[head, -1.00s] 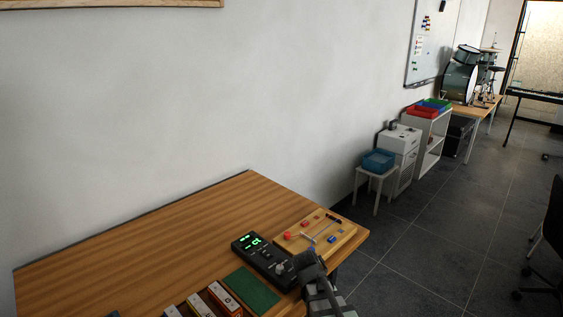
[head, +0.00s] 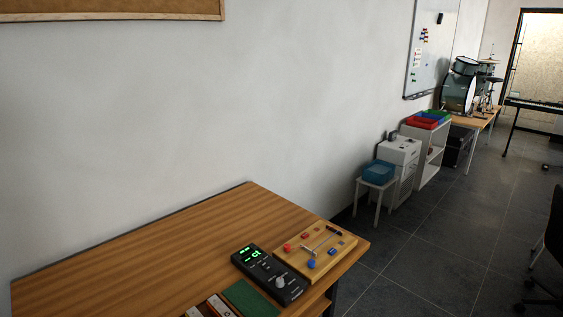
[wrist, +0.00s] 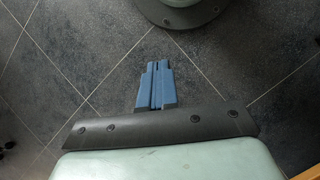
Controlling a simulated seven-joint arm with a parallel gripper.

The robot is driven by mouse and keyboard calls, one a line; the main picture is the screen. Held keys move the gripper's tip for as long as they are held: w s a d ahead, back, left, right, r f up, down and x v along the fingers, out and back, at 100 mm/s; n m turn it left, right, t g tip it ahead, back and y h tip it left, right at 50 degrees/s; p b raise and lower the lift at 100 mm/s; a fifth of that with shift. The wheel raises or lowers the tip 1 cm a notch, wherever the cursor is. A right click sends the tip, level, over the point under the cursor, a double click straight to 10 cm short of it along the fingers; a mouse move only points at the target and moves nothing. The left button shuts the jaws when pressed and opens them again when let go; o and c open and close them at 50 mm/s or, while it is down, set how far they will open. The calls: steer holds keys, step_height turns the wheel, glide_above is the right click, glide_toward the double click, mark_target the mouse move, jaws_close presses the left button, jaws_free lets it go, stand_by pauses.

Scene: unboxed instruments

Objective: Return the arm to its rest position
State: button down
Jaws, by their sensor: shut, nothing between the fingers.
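My gripper (wrist: 157,66) shows in the wrist view with its blue fingers together and nothing between them. It hangs over the dark tiled floor (wrist: 75,50), apart from any object. My gripper and arm are out of the head view. A round pale green part of my own body shows at the top of the wrist view.
A wooden table (head: 130,262) stands against the wall. On it are a black instrument with a lit green display (head: 270,274), a wooden board with small parts (head: 300,262), a green mat (head: 251,299) and boxes (head: 218,305). A stool with a blue bin (head: 378,172) stands beyond.

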steer(key=s+f+m+g+y, duration=0.1)
steer(key=s+f+m, duration=0.1)
steer(key=s+f, duration=0.6)
steer(key=s, duration=0.6)
steer(key=shift+f+g+y, duration=0.3)
steer(key=shift+f+y, duration=0.1)
steer(key=shift+s, duration=0.1)
